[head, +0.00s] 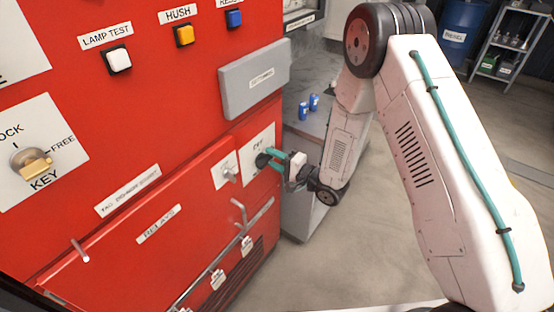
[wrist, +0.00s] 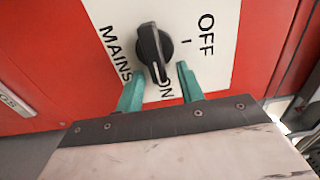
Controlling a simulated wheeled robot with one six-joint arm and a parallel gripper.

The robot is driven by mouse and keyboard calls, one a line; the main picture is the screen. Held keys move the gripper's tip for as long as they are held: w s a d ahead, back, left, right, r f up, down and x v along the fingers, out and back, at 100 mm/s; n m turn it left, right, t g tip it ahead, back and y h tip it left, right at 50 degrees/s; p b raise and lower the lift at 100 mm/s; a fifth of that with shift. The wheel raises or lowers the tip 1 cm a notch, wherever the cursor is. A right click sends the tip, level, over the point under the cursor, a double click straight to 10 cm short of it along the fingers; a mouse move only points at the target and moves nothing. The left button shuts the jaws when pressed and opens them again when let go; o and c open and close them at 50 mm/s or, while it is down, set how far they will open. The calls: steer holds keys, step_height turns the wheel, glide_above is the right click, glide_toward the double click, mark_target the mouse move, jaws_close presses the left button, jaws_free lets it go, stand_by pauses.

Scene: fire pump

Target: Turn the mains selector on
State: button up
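The mains selector is a black knob (wrist: 153,46) on a white plate (wrist: 105,22) marked MAINS, OFF and ON, seen in the wrist view. Its long end points down toward the ON mark, away from OFF. My gripper (wrist: 160,80) has its two teal fingers apart, one on each side of the knob's lower end, with gaps showing. Whether the fingertips reach the plate I cannot tell. In the head view my gripper (head: 272,157) is at the white plate (head: 258,143) on the red cabinet's right part, and the knob is mostly hidden behind it.
A smaller switch (head: 225,170) sits left of the plate. A grey box (head: 254,80) juts out above it, and a metal handle rail (head: 222,258) runs below. Blue cans (head: 304,111) stand on a grey cabinet behind.

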steer(key=v, duration=0.7)
steer(key=shift+s+d, duration=0.25)
steer(key=shift+d, duration=0.05)
